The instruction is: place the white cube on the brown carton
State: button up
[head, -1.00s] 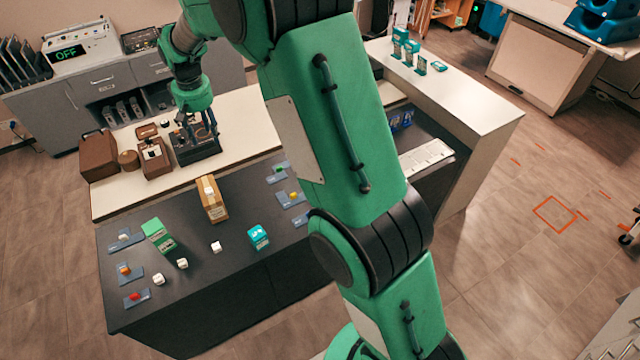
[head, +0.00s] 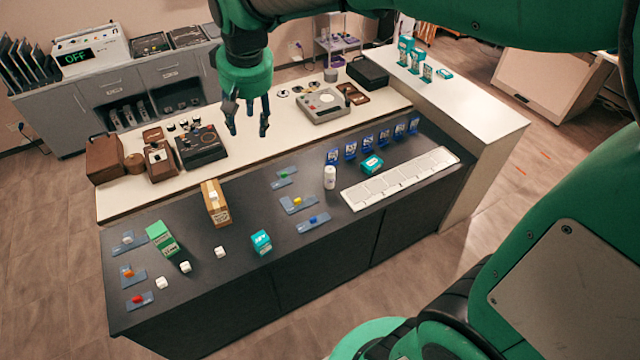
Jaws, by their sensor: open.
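The brown carton (head: 221,217) stands upright on the dark counter, left of centre. My gripper (head: 249,130) is open and empty, pointing down, above and behind the carton and well apart from the cubes.
A green box (head: 161,238) stands left of the carton and a teal box (head: 261,242) to the right. Blue trays with small coloured items (head: 133,276) lie at both sides. A white bottle (head: 330,177) and a white keyboard-like strip (head: 400,179) are farther right.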

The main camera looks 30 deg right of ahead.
jog(key=s+d+t, duration=0.1)
jog(key=s+d, duration=0.1)
jog(key=s, duration=1.1)
jog(key=s+d+t, duration=0.1)
jog(key=s+d, duration=0.1)
jog(key=s, duration=1.1)
jog(key=shift+s+d+m, duration=0.25)
jog(key=shift+s+m, duration=0.05)
jog(key=shift+m, duration=0.1)
jog(key=shift+f, duration=0.15)
notch_tip(320, 180, down, 16)
jog(key=b, duration=1.6)
jog(key=shift+f+b, duration=0.25)
jog(key=shift+b, duration=0.05)
